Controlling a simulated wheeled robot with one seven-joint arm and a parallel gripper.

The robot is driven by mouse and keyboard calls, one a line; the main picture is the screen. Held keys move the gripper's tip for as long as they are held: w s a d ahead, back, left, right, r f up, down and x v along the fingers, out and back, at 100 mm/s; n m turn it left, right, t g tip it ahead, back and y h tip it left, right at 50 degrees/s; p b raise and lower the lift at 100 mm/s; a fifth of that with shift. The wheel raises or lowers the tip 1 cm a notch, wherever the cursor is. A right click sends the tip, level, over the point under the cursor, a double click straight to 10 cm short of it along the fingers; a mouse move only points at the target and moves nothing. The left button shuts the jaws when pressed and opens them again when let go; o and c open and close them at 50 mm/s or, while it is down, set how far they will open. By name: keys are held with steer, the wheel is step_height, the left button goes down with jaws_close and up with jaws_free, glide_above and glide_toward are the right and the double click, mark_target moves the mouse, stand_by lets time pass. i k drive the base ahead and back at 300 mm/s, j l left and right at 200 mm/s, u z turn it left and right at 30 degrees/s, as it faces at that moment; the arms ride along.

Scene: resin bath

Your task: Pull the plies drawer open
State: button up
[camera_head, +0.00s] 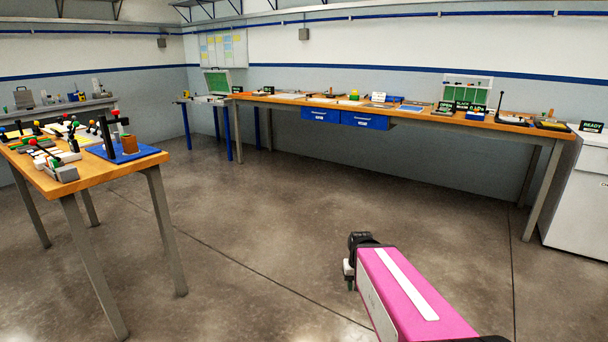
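Two blue drawers hang side by side under the long wooden bench at the back: a left drawer (320,114) and a right drawer (365,121). Each has a small pale label on its front, too small to read, so I cannot tell which is the plies drawer. Both look shut. My gripper (349,274) is low at the front, at the end of my pink arm, over the floor and well away from both drawers. It is small and mostly hidden by the arm, so its fingers do not show clearly.
The long bench (273,99) carries trays, signs and tools. A wooden table (88,176) with several coloured-knob fixtures stands at the left. A white cabinet (577,199) stands at the right. The concrete floor (262,205) between me and the bench is clear.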

mark_target(331, 115)
steer(key=i, duration=4.25)
